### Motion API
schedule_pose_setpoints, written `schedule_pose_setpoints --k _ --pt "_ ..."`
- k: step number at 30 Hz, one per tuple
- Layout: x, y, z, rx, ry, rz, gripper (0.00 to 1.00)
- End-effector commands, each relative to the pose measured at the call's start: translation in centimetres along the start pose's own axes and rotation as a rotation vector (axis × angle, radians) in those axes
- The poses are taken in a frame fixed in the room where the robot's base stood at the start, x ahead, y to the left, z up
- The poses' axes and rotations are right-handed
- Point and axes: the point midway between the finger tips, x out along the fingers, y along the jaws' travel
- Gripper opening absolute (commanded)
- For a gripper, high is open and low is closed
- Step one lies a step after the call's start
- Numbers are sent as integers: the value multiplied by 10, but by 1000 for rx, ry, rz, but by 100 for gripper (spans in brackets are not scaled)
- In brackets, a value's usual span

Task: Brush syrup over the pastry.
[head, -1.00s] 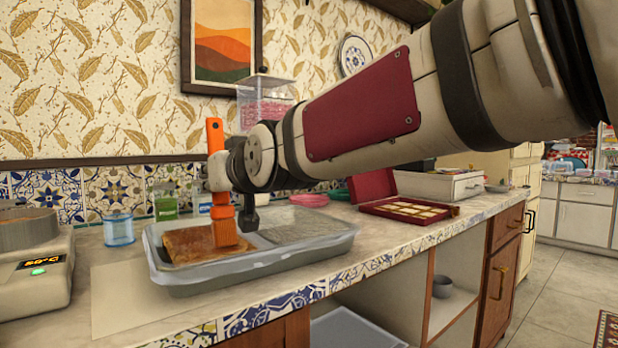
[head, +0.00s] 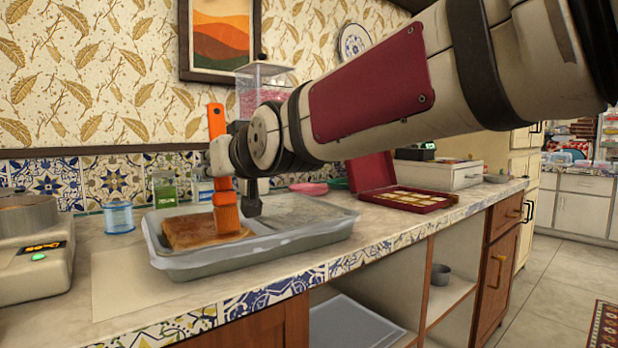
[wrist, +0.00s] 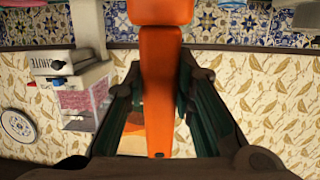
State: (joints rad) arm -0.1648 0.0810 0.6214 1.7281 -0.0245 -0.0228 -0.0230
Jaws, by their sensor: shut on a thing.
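My gripper (head: 228,157) is shut on the orange brush (head: 217,123), which stands upright with its bristle end down. The brush handle also shows between the fingers in the wrist view (wrist: 160,90). The brown pastry (head: 190,231) lies in the left part of a clear tray (head: 250,264) on the counter. The bristle end is over the pastry's right side and appears to touch it, though exact contact is hard to tell. The right part of the tray looks empty of pastry. No syrup can be made out for certain.
A heater with a pan and a lit display (head: 38,252) stands at the left. A blue cup (head: 119,217) and a green packet (head: 165,192) stand behind the tray. An open red box (head: 408,199) with several pale pieces lies to the right.

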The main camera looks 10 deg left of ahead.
Motion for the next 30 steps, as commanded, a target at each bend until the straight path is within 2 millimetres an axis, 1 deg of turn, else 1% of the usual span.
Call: schedule_pose_setpoints --k 1,4,13,22,30 --pt "5 0 2 3 -3 -3 0" --pt "12 0 0 2 -2 -4 0" --pt "22 5 -3 2 -4 0 0" --pt "46 10 -10 1 -3 0 0" --pt "54 11 -12 0 -2 1 0"
